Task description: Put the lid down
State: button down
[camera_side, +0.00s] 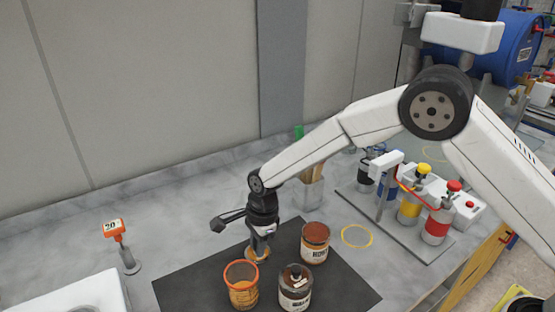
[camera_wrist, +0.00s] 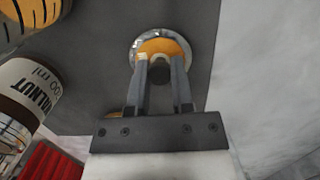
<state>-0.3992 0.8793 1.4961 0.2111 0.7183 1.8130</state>
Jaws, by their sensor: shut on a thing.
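My gripper (camera_side: 260,242) is over the back part of the dark mat (camera_side: 345,290), pointing down. It is shut on the knob of a round lid (camera_side: 257,255). In the wrist view the lid (camera_wrist: 178,45) has an orange top and a shiny metal rim, with its dark knob between my fingers (camera_wrist: 160,72). The lid is low over the mat; I cannot tell whether it touches it. An orange-rimmed open jar (camera_side: 241,287) stands in front of the lid. A jar with a white label (camera_side: 296,290) and a brown-topped jar (camera_side: 315,243) stand to the right.
A cup holding sticks (camera_side: 308,192) stands behind the mat. A yellow ring (camera_side: 357,236) marks the counter to the right, before a rack of red and yellow bottles (camera_side: 410,208). An orange-headed stand (camera_side: 122,246) is at left.

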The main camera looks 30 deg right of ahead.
jog(key=shift+f, duration=0.1)
jog(key=c, duration=0.5)
grip_release()
notch_tip(320, 180, up, 12)
jog(key=d, duration=0.1)
jog(key=shift+d, duration=0.4)
jog(key=shift+d, duration=0.1)
dwell(0.4)
